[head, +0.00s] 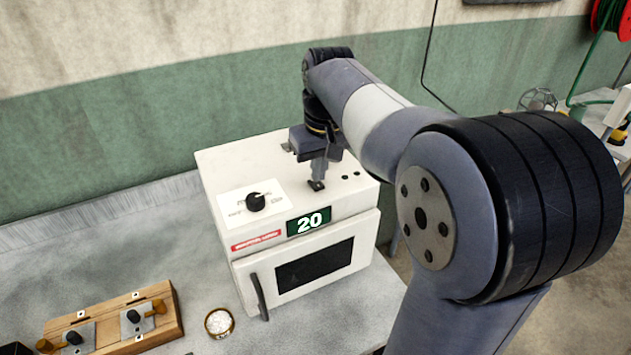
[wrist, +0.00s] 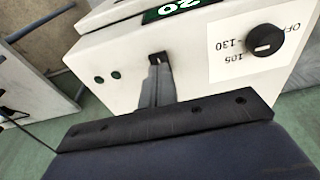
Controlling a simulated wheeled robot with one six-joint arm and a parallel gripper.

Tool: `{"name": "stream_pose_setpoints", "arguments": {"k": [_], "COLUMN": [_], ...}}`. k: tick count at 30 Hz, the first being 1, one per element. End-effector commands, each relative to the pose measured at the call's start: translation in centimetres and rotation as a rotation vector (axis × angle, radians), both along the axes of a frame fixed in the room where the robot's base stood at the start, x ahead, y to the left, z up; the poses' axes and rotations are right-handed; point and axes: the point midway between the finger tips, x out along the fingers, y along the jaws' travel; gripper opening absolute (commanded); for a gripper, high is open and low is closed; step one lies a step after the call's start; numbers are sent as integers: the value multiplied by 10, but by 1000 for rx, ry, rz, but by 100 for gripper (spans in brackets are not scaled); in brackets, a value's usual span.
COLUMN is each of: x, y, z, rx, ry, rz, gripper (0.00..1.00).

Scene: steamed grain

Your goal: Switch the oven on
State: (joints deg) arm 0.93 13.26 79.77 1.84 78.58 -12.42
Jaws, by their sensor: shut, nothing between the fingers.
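The white oven (head: 220,175) stands on the bench with its door shut. Its display (head: 309,221) reads 20. A black dial (head: 256,202) sits on a white label on the sloped panel; in the wrist view the dial (wrist: 264,40) is beside the marks OFF, 105 and 130. My gripper (head: 317,183) is shut and empty, pointing down at a small black switch on the panel, right of the dial. In the wrist view the fingertips (wrist: 158,62) are at this switch (wrist: 158,57); I cannot tell whether they touch it. Two small dark green lamps (wrist: 107,78) are beside the switch.
A wooden board (head: 160,290) with metal clamps lies at the front left of the bench. A small round dish (head: 219,323) with pale contents stands in front of the oven, near the door handle (head: 259,297).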

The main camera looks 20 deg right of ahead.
Motion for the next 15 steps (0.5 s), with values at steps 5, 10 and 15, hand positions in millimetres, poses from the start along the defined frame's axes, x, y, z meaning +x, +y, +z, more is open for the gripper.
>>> {"name": "stream_pose_setpoints", "arguments": {"k": [5,10,15], "x": [0,0,0], "y": [0,0,0], "z": [-3,-6,-9], "rx": [0,0,0], "ry": [1,1,1], "rz": [0,0,0], "gripper": [0,0,0]}}
